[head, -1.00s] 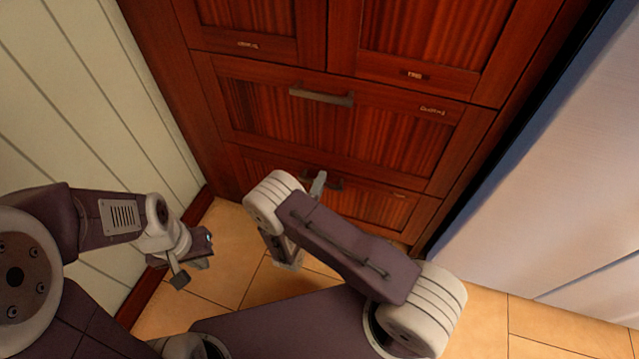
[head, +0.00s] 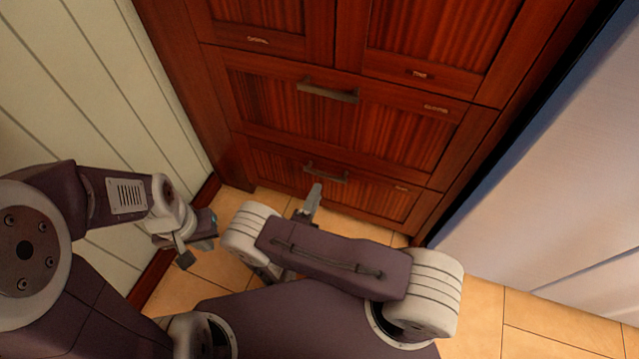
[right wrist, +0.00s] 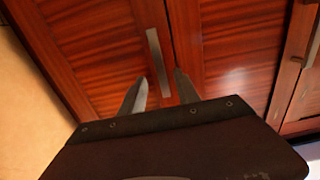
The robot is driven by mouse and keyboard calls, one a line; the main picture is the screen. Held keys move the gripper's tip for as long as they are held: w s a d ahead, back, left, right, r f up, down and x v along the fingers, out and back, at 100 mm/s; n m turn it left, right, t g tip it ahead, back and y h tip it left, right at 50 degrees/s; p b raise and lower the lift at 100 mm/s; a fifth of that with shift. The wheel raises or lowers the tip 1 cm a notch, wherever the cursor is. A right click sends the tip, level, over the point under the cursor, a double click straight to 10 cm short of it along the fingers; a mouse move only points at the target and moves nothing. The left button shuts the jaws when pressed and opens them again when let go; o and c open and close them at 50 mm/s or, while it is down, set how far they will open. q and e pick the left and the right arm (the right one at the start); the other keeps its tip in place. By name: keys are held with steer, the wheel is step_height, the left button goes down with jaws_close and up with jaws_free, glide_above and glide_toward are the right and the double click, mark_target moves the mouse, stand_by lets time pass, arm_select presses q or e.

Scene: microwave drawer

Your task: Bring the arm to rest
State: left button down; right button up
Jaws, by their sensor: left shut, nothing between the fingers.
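My right gripper (head: 311,203) is in front of the lowest drawer (head: 370,200), with a fingertip just below its dark bar handle (head: 326,173) in the head view. In the right wrist view the two fingers of this gripper (right wrist: 160,90) stand apart, with nothing held. A bar handle (right wrist: 155,52) shows beyond them, and I cannot tell the exact gap. My right forearm hides part of the gripper in the head view. My left gripper (head: 190,248) is at the left, near the pale wall, shut and empty.
The wooden cabinet (head: 340,120) has its drawers shut, including a middle drawer with a bar handle (head: 327,91). A pale panelled wall (head: 90,90) stands at the left. A white appliance (head: 560,200) stands at the right. Tiled floor (head: 470,320) is clear at the lower right.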

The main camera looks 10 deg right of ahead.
stand_by(0.5)
steer(key=s+d+r+m+g+h+p, duration=0.1)
steer(key=s+d+r+m+g+h, duration=0.15)
steer(key=d+m+g, duration=0.3)
steer(key=s+d+r+m+g+h+p, duration=0.1)
steer(key=d+r+m+g+h, duration=0.1)
steer(key=d+r+m+g, duration=0.35)
steer(key=s+r+m+g+y+p, duration=0.3)
steer(key=s+m+g+y, duration=0.6)
steer(key=m, duration=1.5)
steer(key=a+r+m+t+y+p, duration=0.1)
steer(key=r+m+p, duration=0.5)
steer(key=r+p, duration=1.3)
steer(key=a+r+m+t+y+p, duration=0.2)
steer(key=r+m+t+y+p, duration=0.2)
steer(key=r+p, duration=1.5)
step_height(320, 180, up, 6)
steer(key=shift+s+r+m+t+y, duration=0.2)
steer(key=shift+m+t+y, duration=0.3)
steer(key=shift+m, duration=0.7)
